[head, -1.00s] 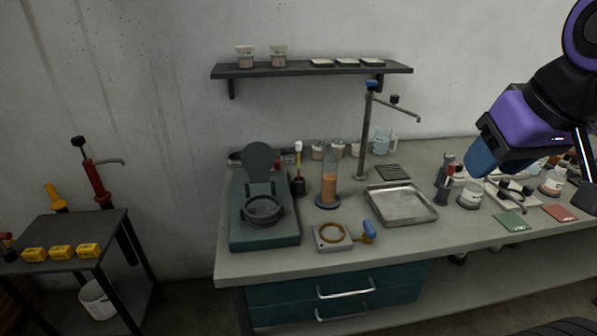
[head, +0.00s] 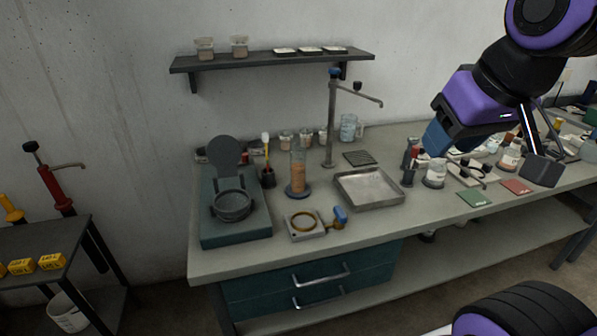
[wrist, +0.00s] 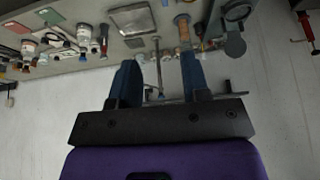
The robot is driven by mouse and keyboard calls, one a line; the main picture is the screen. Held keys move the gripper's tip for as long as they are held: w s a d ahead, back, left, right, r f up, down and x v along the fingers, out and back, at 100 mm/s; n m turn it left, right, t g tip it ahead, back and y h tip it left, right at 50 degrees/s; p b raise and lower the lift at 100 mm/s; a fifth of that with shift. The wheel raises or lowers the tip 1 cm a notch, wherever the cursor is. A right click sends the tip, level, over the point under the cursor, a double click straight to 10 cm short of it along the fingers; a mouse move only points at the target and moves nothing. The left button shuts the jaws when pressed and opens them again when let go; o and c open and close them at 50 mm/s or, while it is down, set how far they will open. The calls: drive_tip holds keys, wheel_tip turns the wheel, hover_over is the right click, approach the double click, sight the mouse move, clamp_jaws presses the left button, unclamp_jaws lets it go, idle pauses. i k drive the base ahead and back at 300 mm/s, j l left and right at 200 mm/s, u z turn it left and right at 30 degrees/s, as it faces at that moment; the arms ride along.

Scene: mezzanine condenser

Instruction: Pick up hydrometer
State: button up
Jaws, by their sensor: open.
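A slim stick with a white top and yellow stem (head: 266,147) stands upright in a small black holder (head: 268,177) on the bench; it may be the hydrometer, but I cannot tell for sure. Beside it a clear cylinder with orange liquid (head: 298,172) stands on a blue base; it also shows in the wrist view (wrist: 183,30). I cannot make out a hydrometer inside it. My gripper (head: 436,140), with blue fingers, is above the right part of the bench, away from both. In the wrist view my gripper (wrist: 160,80) is open and empty.
A metal tray (head: 369,203), a tap stand (head: 331,125) and a green device with a round pan (head: 236,232) stand on the bench (head: 240,261). A ring on a plate (head: 304,223) is in front of the cylinder. A wall shelf (head: 270,62) hangs above. Bottles crowd the right.

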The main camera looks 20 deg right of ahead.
sight(265, 137)
drive_tip(key=i+j, duration=0.25)
drive_tip(key=i, duration=0.25)
drive_tip(key=i+j, duration=0.2)
drive_tip(key=i, duration=0.25)
